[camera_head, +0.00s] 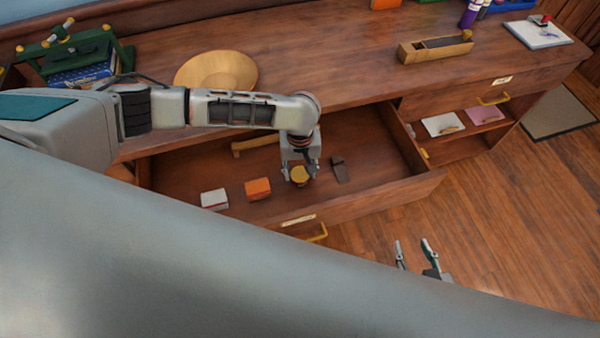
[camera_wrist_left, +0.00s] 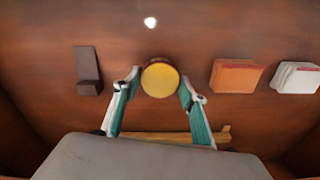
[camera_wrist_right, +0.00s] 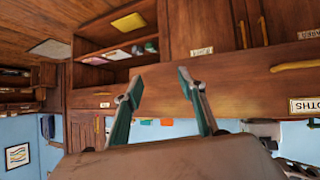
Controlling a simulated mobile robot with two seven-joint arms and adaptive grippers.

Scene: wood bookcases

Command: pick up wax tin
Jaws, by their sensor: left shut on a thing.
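The wax tin (camera_head: 300,174) is a small round tin with a yellow top, in the open drawer. In the left wrist view the tin (camera_wrist_left: 160,79) sits between the fingertips. My left gripper (camera_head: 300,171) reaches down into the drawer and is shut on the tin; it also shows in the left wrist view (camera_wrist_left: 161,85). I cannot tell whether the tin touches the drawer floor. My right gripper (camera_head: 415,250) is open and empty, out in front of the drawer over the floor. It also shows in the right wrist view (camera_wrist_right: 160,85).

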